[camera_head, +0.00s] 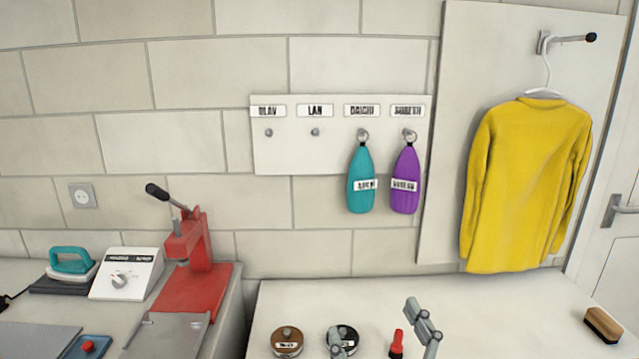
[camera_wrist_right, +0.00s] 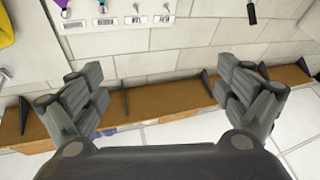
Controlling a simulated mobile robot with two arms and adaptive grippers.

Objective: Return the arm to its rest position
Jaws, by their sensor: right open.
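My right gripper (camera_head: 380,333) shows at the bottom edge of the head view, above the white tabletop (camera_head: 480,305). Its two grey fingers are spread apart. In the right wrist view the same gripper (camera_wrist_right: 165,95) is open, with nothing between its fingers. Past the fingers are the wall and a brown wooden ledge (camera_wrist_right: 155,100). My left gripper does not show in either view.
A hook board (camera_head: 300,150) holds teal (camera_head: 361,185) and purple (camera_head: 405,180) tags. A yellow sweater (camera_head: 525,180) hangs right. Two round tins (camera_head: 287,340) (camera_head: 348,333), a red-topped item (camera_head: 397,342) and a brush (camera_head: 603,325) are on the table. A red press (camera_head: 190,260) stands left.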

